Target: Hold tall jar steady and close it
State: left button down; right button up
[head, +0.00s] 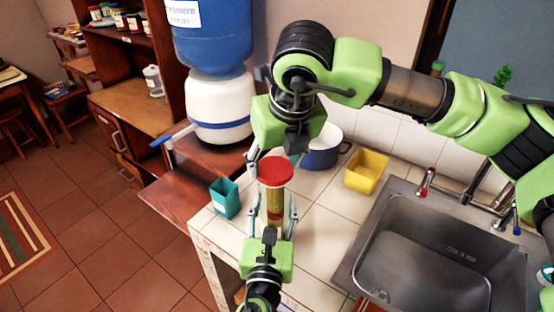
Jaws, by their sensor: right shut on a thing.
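The tall jar (274,208) is a narrow upright jar with yellowish and dark red contents, standing near the front left part of the white tiled counter. A round red lid (276,171) is at its top; from above I cannot tell if it is seated or just over the mouth. My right gripper (275,162) comes down from above, shut on the red lid. My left gripper (272,214) reaches in from the bottom, with a finger on each side of the jar. Whether those fingers touch the jar is unclear.
A teal cup (225,198) stands left of the jar. A blue pot (322,157) and a yellow container (366,171) are behind to the right. A metal sink (420,265) with taps fills the right. A large blue-and-white water dispenser (220,100) stands at the back left.

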jog(key=m, duration=0.1)
jog(key=m+h, duration=0.1)
jog(key=m, duration=0.1)
jog(key=shift+a+m+h, duration=0.25)
jog(key=shift+m+h, duration=0.05)
jog(key=shift+m, duration=0.1)
jog(key=m, duration=0.2)
jog(key=m+h, duration=0.1)
jog(key=m, duration=0.1)
jog(key=shift+a+h, duration=0.1)
jog(key=shift+h, duration=0.2)
jog(key=m, duration=0.2)
jog(key=m+g+h, duration=0.1)
jog(key=m, duration=0.2)
jog(key=shift+w+a+h, duration=0.15)
jog(key=shift+h, duration=0.15)
jog(key=m+g, duration=0.1)
jog(key=m, duration=0.2)
jog(key=shift+w+m+h, duration=0.1)
jog(key=shift+m+h, duration=0.2)
jog(key=shift+h, duration=0.1)
jog(key=o, duration=0.7)
jog(key=shift+o, duration=0.2)
